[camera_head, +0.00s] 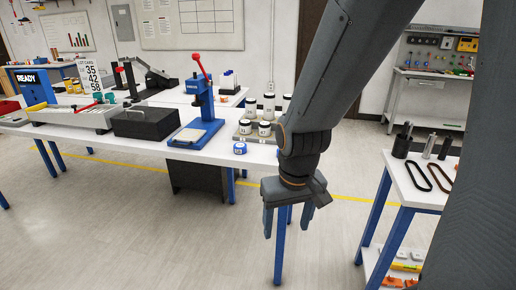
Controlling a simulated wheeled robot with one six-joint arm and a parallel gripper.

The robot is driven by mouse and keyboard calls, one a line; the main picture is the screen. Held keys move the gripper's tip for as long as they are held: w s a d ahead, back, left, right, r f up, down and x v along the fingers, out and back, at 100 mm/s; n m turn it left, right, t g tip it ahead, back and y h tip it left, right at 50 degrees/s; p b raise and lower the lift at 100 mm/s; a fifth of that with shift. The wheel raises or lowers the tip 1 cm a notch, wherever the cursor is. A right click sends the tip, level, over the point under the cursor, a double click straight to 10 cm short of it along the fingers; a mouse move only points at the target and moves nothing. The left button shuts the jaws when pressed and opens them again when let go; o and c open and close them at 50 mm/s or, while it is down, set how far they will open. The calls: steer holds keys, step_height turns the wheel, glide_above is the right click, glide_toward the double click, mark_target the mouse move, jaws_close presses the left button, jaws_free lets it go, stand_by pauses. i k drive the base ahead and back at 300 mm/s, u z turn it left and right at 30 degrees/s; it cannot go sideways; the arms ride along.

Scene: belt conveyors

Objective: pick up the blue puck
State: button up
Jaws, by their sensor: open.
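A small round blue piece with a pale top (240,148), which looks like the blue puck, sits on the white table (95,138) near its front right edge. My gripper (288,222) points down in front of the table's right end, to the right of the blue piece and apart from it. Its fingers are spread, with nothing seen held between them. A blue table leg shows behind the fingers. My arm hides part of the table's right end.
A blue press with a red lever (202,105) stands left of the blue piece. Several black-and-white jars (265,110) stand behind it. A black box (147,122) is farther left. A side table (425,190) with black loops stands at right. Floor in front is clear.

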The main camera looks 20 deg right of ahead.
mark_target(240, 147)
steer(key=k, duration=0.55)
steer(key=u, duration=0.8)
steer(key=i, duration=1.95)
steer(key=z, duration=0.9)
steer(key=i, duration=0.4)
steer(key=z, duration=0.3)
